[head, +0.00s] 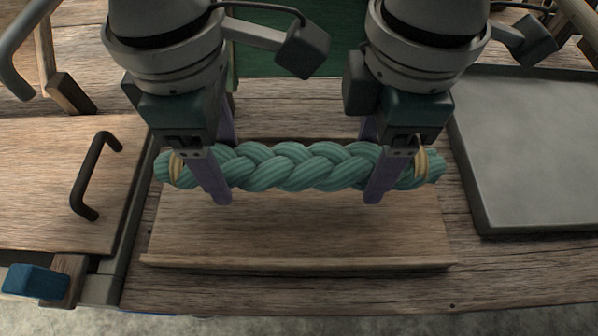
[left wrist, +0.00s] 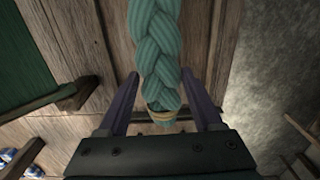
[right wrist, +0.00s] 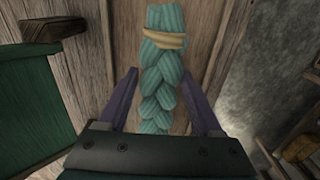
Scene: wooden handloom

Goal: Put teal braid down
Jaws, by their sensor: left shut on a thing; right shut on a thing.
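The teal braid (head: 300,166) is a thick plaited rope with a tan tie near each end. It runs left to right over a shallow wooden tray (head: 300,242) in the head view. My left gripper (head: 222,190) is around the braid near its left end. My right gripper (head: 378,188) is around it near its right end. The braid also passes between the fingers in the left wrist view (left wrist: 157,50) and the right wrist view (right wrist: 160,85). I cannot tell whether the braid touches the tray.
A grey slab with a dark rim (head: 530,150) lies at the right. At the left is a wooden board with a black handle (head: 90,175), and a blue block (head: 36,282) sits at the front left. A green panel (head: 290,57) stands behind my grippers.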

